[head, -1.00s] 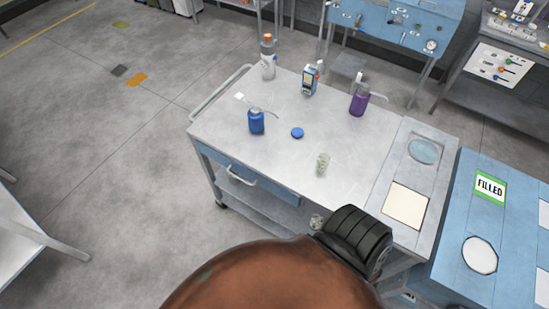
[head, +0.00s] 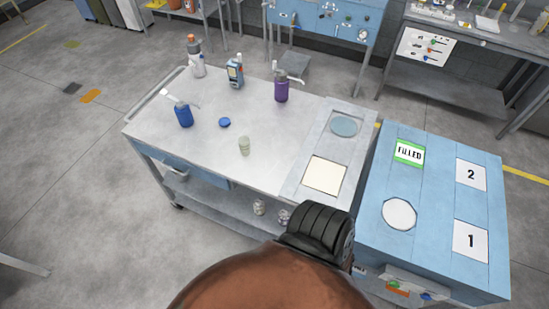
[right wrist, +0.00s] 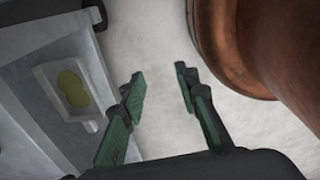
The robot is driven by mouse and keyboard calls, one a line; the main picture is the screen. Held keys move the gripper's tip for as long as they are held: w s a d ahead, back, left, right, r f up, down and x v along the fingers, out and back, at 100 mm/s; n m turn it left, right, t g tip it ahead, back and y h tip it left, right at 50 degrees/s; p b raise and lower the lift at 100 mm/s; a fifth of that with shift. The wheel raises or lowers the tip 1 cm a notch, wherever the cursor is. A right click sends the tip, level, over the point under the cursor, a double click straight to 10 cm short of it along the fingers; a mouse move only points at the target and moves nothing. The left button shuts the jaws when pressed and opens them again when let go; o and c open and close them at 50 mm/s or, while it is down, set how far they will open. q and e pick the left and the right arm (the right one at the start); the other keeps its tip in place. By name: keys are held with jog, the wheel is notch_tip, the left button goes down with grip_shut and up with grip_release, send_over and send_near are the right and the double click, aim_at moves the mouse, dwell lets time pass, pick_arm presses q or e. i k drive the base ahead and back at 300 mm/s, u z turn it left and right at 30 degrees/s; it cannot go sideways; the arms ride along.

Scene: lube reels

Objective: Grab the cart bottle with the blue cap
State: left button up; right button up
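A round blue cap (head: 224,122) lies flat on the top of the grey cart (head: 155,122). Just in front and to its right stands a small clear, pale bottle (head: 244,146); I see no blue cap on it. A blue pump bottle (head: 184,115) with a white spout stands left of the loose cap. My right gripper (right wrist: 162,86) shows in the right wrist view, its two green-padded fingers apart, with nothing between them and pale floor beyond. Neither gripper shows in the head view.
A blue bench (head: 430,245) with a "FILLED" label (head: 409,152) stands close on the right.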

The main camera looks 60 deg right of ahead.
aim_at(244, 141)
jog(key=k, duration=0.8)
jog(key=z, duration=1)
jog(key=i, duration=0.45)
